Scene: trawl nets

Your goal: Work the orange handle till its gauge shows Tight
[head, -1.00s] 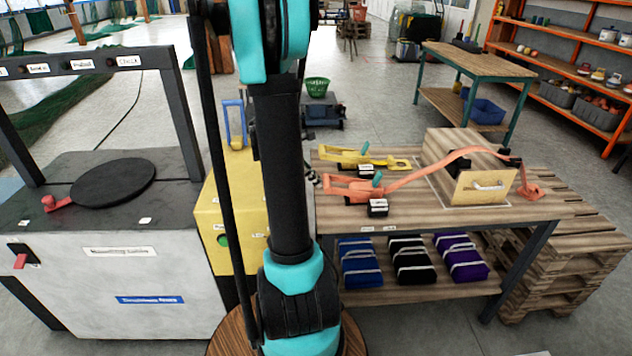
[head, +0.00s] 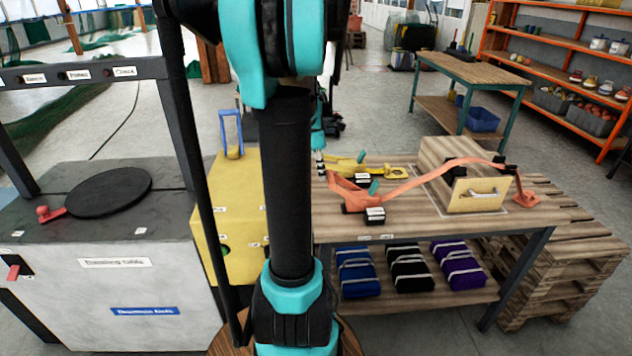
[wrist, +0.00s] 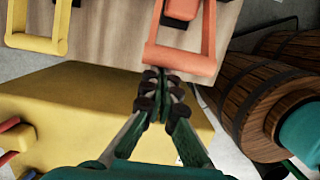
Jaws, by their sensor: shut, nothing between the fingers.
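The orange handle (head: 347,190) is a loop on a ratchet at the bench's left end. Its left end stands higher than the ratchet. An orange strap (head: 410,185) runs from it over a wooden crate (head: 441,153). A small black box with a white label (head: 375,216) stands in front; its writing is too small to read, and I cannot tell what any gauge shows. In the wrist view my gripper (wrist: 161,88) is shut and empty, with its fingertips close to the end bar of the orange handle (wrist: 180,57). I cannot tell whether they touch.
A yellow handle (wrist: 38,42) lies beside the orange one on the bench (head: 420,225). A yellow cabinet (head: 235,190) stands left of the bench. Wooden barrels (wrist: 265,85) show at the right of the wrist view. Pallets (head: 585,240) stand right of the bench.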

